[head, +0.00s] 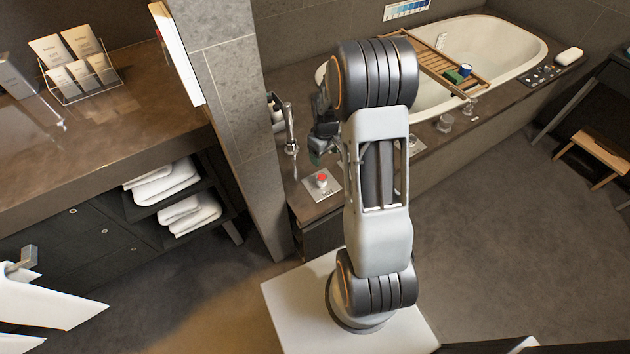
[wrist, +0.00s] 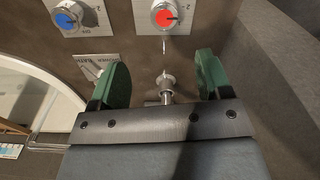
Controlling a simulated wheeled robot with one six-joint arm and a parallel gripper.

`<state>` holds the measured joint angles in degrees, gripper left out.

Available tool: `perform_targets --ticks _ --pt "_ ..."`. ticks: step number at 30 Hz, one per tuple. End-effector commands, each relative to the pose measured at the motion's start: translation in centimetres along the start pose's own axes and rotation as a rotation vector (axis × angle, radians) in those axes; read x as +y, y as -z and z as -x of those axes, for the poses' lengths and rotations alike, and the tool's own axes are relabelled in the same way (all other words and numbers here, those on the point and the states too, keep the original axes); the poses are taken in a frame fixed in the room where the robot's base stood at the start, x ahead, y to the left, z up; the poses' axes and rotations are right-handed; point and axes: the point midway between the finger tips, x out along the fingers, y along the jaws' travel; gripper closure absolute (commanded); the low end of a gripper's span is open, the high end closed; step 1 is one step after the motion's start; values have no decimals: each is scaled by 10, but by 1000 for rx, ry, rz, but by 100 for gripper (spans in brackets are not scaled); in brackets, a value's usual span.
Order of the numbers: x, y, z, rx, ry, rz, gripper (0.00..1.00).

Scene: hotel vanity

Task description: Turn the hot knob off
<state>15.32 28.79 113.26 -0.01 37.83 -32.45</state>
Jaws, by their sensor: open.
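The hot knob (head: 322,179) is red and sits on a white plate marked HOT, on the dark ledge at the near end of the tub. In the wrist view the red knob (wrist: 164,15) is at the top, beyond my fingertips, with a dark pointer line on its face. My gripper (wrist: 163,75) has two green fingers spread apart with nothing held between them. A metal spout or fitting (wrist: 166,83) shows in the gap between them, apparently behind. In the head view my gripper (head: 319,150) is just above the red knob, partly hidden by my arm.
A blue knob (wrist: 67,16) on its own plate is left of the red one in the wrist view. A plate with a lever (wrist: 97,68) is below it. A tall metal faucet (head: 290,130) stands near the tiled pillar (head: 240,120). The bathtub (head: 490,45) carries a wooden tray (head: 440,65).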

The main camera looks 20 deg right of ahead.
Motion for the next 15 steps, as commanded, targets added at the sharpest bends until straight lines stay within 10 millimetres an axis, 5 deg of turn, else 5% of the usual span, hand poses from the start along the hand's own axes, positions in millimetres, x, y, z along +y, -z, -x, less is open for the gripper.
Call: perform_targets --ticks 15 --pt "-5 1 -93 -5 3 13 29"
